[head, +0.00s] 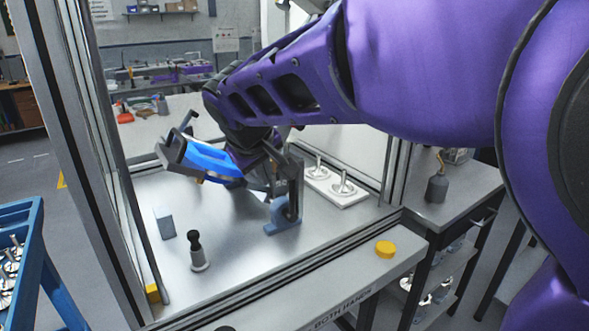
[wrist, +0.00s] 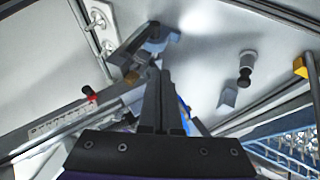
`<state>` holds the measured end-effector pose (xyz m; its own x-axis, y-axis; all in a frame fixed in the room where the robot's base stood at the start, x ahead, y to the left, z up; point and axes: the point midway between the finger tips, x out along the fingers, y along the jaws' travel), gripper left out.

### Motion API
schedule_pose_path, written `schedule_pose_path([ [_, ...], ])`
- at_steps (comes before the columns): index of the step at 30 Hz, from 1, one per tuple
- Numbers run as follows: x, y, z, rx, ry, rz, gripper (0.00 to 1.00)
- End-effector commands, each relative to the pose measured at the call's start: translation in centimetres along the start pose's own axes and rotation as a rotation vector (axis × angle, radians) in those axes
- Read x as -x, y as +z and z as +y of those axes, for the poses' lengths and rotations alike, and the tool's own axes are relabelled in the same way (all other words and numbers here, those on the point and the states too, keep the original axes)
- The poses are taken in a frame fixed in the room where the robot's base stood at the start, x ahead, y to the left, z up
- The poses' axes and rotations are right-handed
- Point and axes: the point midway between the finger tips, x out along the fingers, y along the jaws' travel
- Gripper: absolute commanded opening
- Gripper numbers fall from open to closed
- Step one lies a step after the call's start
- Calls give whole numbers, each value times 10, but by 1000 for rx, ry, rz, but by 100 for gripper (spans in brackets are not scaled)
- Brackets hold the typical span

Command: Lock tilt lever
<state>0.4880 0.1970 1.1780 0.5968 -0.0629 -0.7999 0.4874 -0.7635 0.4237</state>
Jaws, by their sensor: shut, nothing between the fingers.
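A bright blue part (head: 210,160) sits tilted in a dark grey cradle (head: 172,150) inside the cell; a thin bar (head: 184,122) sticks up from the cradle. A grey-blue hooked bracket (head: 284,215) stands on the metal floor to its right; it also shows in the wrist view (wrist: 155,45), just beyond the fingertips. My gripper (wrist: 158,72) is shut and empty, with its tips close to the bracket; contact cannot be told. In the head view my arm hides most of the gripper. Which piece is the tilt lever cannot be told for certain.
A small grey block (head: 165,222) and a black-knobbed peg (head: 198,252) stand on the floor at left. A white plate (head: 345,198) with metal parts lies at right. The front rail carries a yellow button (head: 386,249). Frame posts bound the cell; the front middle floor is clear.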

Motion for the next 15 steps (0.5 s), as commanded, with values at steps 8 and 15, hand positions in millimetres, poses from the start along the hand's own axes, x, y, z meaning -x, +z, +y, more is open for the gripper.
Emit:
schedule_pose_path([
  [8,-1,0,0,1,0,0,0],
  [15,-25,1,0,2,0,-4,0],
])
